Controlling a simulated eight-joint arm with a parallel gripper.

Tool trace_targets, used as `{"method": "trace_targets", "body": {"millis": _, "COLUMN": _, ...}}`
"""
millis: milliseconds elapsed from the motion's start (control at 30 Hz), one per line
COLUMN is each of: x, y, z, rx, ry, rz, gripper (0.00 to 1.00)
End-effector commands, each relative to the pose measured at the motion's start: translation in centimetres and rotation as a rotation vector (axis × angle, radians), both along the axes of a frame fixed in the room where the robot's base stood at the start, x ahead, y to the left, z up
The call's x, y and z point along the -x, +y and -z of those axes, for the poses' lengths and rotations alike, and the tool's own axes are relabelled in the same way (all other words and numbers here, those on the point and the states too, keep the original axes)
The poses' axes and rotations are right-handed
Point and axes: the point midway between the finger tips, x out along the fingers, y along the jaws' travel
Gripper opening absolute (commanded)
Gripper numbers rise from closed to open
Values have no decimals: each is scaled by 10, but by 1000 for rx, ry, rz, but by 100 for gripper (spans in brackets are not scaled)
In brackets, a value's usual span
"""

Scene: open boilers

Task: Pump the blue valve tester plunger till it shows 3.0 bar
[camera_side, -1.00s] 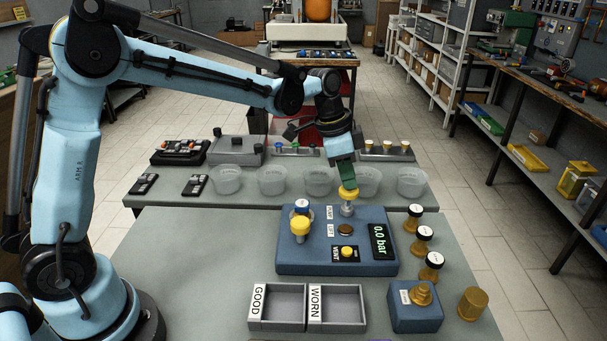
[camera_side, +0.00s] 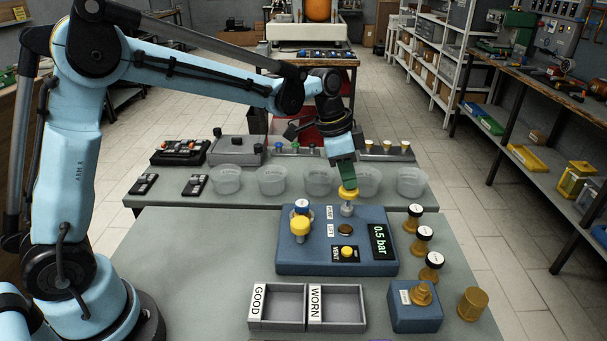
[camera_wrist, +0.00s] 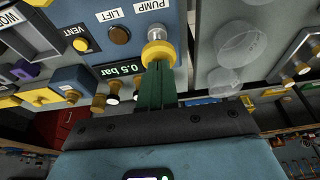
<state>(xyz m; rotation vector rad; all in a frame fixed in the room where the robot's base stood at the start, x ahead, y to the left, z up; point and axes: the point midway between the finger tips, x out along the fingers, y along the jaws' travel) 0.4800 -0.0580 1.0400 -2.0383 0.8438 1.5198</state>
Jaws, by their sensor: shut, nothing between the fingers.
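The blue valve tester (camera_side: 290,262) lies on the grey bench, and its display (camera_side: 379,242) reads 0.5 bar. The display also shows 0.5 bar in the wrist view (camera_wrist: 122,69). The pump plunger (camera_side: 348,194) has a yellow cap on a metal stem at the tester's back right. In the wrist view the yellow plunger cap (camera_wrist: 158,52) is beside the PUMP label. My gripper (camera_side: 345,184) is shut and empty, with its green fingers pointing down at the cap. In the wrist view the fingertips (camera_wrist: 158,66) appear to touch the cap.
A yellow VENT button (camera_side: 347,252) and a brown LIFT button (camera_side: 345,230) are near the plunger. GOOD and WORN trays (camera_side: 335,306) lie in front. Several clear bowls (camera_side: 272,181) stand behind.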

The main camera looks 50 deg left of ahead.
Motion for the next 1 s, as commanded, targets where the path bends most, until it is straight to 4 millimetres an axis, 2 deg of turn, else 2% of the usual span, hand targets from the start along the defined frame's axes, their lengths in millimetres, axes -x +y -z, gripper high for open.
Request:
{"method": "trace_targets", "body": {"millis": 300, "x": 11, "y": 11, "z": -66, "rx": 2, "ry": 1, "rz": -4, "gripper": 0}}
{"method": "trace_targets", "body": {"millis": 500, "x": 17, "y": 17, "z": -96, "rx": 3, "ry": 1, "rz": -2, "gripper": 0}}
{"method": "trace_targets", "body": {"millis": 700, "x": 20, "y": 20, "z": -110, "rx": 3, "ry": 1, "rz": -2, "gripper": 0}}
{"method": "trace_targets", "body": {"millis": 1000, "x": 21, "y": 21, "z": -112, "rx": 3, "ry": 1, "rz": -2, "gripper": 0}}
